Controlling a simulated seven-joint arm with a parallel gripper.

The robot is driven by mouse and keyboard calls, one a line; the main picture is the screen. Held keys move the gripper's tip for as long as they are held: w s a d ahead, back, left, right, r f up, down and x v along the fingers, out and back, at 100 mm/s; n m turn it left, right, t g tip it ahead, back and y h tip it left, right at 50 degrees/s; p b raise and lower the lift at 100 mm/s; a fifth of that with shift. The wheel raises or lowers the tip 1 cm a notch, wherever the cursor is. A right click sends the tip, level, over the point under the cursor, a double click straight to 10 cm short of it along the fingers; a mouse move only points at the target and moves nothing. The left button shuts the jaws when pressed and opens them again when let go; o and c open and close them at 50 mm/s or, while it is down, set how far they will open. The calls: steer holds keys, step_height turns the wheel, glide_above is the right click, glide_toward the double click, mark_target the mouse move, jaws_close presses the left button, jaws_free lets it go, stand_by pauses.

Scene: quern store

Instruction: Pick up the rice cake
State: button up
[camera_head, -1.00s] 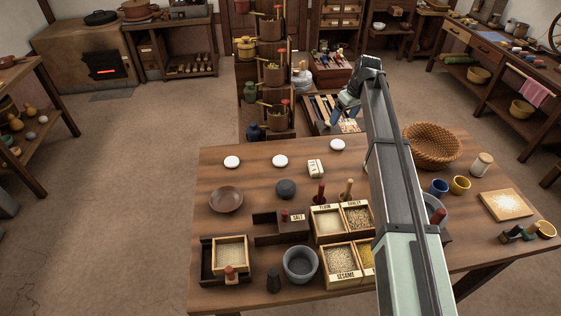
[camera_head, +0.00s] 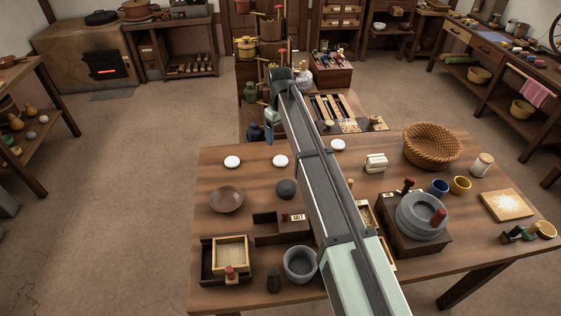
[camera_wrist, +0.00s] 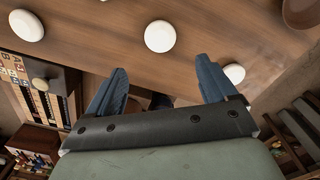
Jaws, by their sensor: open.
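Three round white cakes lie apart near the table's far edge: a left one (camera_head: 232,161), a middle one (camera_head: 280,161) and a right one (camera_head: 338,145). Which is the task's rice cake I cannot tell. The wrist view looks back across the table, with the left cake (camera_wrist: 234,73), middle cake (camera_wrist: 160,36) and right cake (camera_wrist: 26,25) in reversed order. My gripper (camera_wrist: 160,68) is open and empty, its blue fingers apart near the table's far edge. The middle cake lies ahead of the gap; the left cake shows beside one fingertip.
My arm crosses the table's middle, hiding parts of the grain boxes. A brown dish (camera_head: 226,199) and dark round object (camera_head: 286,189) lie nearer. A quern (camera_head: 420,216), white block stack (camera_head: 376,162) and wicker basket (camera_head: 432,147) stand right. A tiered stand (camera_head: 272,75) rises beyond my gripper.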

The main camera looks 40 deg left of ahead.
mark_target(280, 158)
step_height(280, 158, down, 11)
steer(key=shift+a+f, duration=0.15)
stand_by(0.5)
steer(key=shift+c, duration=0.4)
steer(key=c, duration=1)
